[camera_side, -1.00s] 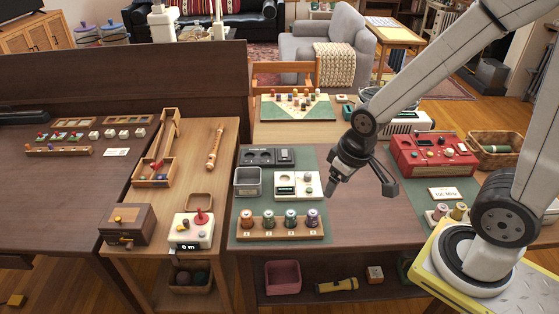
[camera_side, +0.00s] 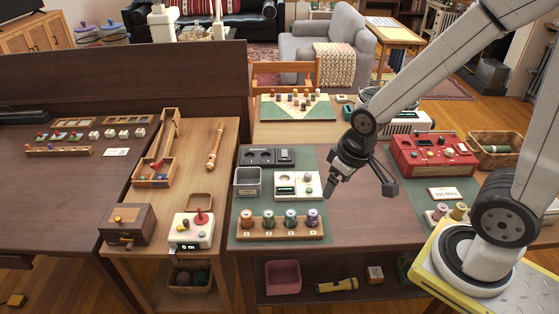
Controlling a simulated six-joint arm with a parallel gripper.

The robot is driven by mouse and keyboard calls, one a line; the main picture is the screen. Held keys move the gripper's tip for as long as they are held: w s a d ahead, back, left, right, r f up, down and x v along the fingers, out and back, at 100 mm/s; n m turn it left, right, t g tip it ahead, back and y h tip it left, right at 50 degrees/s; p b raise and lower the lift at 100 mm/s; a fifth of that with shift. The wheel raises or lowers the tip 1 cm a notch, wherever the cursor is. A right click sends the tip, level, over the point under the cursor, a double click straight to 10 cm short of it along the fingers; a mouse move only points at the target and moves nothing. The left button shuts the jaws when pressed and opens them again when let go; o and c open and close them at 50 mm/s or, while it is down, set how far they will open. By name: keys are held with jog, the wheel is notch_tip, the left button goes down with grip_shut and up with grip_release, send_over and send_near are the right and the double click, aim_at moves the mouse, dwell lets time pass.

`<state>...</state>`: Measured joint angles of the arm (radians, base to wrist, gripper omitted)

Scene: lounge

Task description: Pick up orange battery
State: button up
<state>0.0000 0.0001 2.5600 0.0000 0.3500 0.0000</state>
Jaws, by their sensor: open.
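An orange battery-like cylinder (camera_side: 248,221) stands upright at the left end of a wooden rack (camera_side: 282,237) on the green mat, in a row with a green (camera_side: 270,220), a teal (camera_side: 292,219) and a purple (camera_side: 313,218) one. I take it for the orange battery; its details are too small to tell. My gripper (camera_side: 359,189) is open and empty. In the picture it is to the right of and higher than the rack, apart from the orange cylinder, with its fingers pointing down over the dark table.
A grey bin (camera_side: 247,188), a black charger-like box (camera_side: 267,157) and a white panel (camera_side: 298,185) sit behind the rack. A red device (camera_side: 433,154) stands at right. The dark tabletop (camera_side: 365,228) right of the rack is clear.

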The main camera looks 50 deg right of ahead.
jog(key=n+g, duration=0.3)
jog(key=n, duration=2.1)
send_over(247, 214)
jog(key=f, duration=1.4)
jog(key=shift+s, duration=0.25)
jog(key=shift+w+a+f+n, duration=0.15)
jog(key=shift+w+f+n, duration=0.1)
jog(key=shift+f+n, duration=0.3)
jog(key=shift+f, duration=1.2)
